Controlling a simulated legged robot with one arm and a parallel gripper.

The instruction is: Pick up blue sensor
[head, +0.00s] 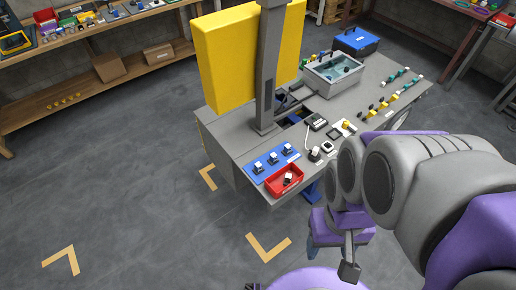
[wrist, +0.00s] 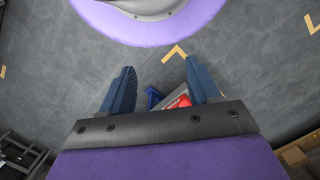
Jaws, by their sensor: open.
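No blue sensor can be told for certain. On the grey workbench (head: 222,131), a blue board (head: 266,172) near the front left corner carries a row of small white-and-dark parts. They are too small to identify. My gripper (wrist: 160,66) is open and empty in the wrist view, its two dark blue fingers wide apart over the floor. In the head view my gripper (head: 348,268) hangs in front of the bench, apart from it and lower right of the board.
A red bin (head: 272,188) with a small part sits at the bench's front corner; it also shows in the wrist view (wrist: 181,101). A grey post with a yellow panel (head: 228,60) rises from the bench. Floor at left is clear.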

